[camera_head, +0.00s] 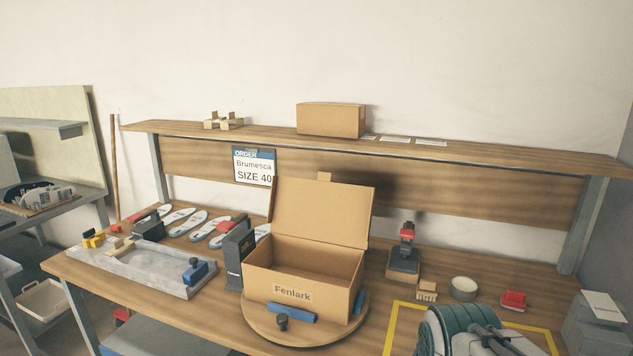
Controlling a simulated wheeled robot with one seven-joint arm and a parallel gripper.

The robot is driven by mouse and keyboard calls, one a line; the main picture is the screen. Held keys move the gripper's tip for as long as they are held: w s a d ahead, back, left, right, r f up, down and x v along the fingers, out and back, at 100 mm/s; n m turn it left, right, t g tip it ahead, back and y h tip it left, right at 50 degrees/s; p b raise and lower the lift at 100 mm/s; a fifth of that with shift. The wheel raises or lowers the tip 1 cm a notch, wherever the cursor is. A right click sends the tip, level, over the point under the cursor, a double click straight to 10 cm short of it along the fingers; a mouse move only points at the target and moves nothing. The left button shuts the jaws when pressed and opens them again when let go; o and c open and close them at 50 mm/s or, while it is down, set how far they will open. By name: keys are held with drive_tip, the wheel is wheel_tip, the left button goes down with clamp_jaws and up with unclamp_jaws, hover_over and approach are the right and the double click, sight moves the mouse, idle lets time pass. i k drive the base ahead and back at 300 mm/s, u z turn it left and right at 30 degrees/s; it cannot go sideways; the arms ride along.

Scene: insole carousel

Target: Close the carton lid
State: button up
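The open cardboard carton (306,275) stands on a round wooden turntable (262,324) at the front middle of the bench. Its front label reads "Fenlark". Its lid (320,212) stands up at the back, leaning slightly backward, with a small tab at its top edge. The visible inside of the carton looks empty; its floor is partly hidden by the front wall. A blue bar (291,312) and a dark knob (282,321) sit at the carton's front, and another blue piece is at its right corner. I see no fingertips of my gripper.
A teal and grey rounded part (462,330) with dark rods fills the bottom right; I cannot tell whether it is mine. A dark upright holder (234,253) stands close left of the carton. A red-topped device (405,254) stands to its right. A shelf (450,155) runs behind.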

sight(322, 210)
drive_tip(key=u, duration=1.5)
drive_tip(key=i, duration=0.5)
drive_tip(key=z, duration=1.85)
drive_tip(key=i, duration=0.5)
drive_tip(key=u, duration=0.05)
